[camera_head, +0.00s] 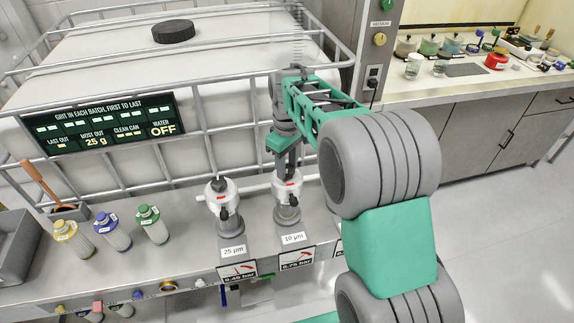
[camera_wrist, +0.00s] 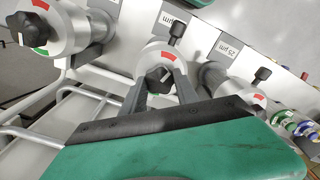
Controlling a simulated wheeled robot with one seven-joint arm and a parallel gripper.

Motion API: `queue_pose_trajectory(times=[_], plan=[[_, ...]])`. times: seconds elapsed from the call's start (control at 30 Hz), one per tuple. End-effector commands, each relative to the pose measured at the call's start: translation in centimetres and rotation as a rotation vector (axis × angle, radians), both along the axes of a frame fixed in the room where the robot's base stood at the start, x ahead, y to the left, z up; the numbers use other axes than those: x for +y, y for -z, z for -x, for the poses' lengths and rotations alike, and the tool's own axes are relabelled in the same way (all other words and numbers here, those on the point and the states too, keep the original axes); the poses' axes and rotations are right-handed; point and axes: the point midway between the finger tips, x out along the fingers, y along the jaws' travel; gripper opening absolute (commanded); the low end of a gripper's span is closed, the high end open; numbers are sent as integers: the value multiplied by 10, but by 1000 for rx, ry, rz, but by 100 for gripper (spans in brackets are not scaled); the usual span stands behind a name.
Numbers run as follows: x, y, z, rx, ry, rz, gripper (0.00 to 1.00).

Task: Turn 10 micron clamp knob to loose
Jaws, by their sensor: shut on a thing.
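The 10 micron filter housing (camera_head: 287,187) is a white-topped grey unit on the steel bench, behind its "10 µm" label (camera_head: 293,238). In the wrist view its round white head (camera_wrist: 160,52) carries a red mark on the rim. The black clamp knob (camera_wrist: 158,80) sits at its centre, between the two grey fingers of my gripper (camera_wrist: 159,88). My gripper is shut on this knob. In the head view my gripper (camera_head: 288,168) comes down onto the housing from above and hides the knob. A black side handle (camera_wrist: 177,31) sticks out from the housing.
The 25 micron housing (camera_head: 221,197) stands close beside it, to the left in the head view. Another housing (camera_wrist: 45,28), with red and green marks, is at the wrist view's left. Cage bars (camera_head: 110,128) run behind. Bottles (camera_head: 152,224) stand at left.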

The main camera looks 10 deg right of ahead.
Motion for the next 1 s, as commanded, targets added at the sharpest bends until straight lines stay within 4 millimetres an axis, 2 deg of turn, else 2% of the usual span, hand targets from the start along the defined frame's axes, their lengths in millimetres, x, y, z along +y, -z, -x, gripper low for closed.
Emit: queue_pose_trajectory(times=[0.4, 1.0], plan=[[0, -1, 0, -1, -264, 1, 0], [0, -1, 0, 0, -332, 0, 0]])
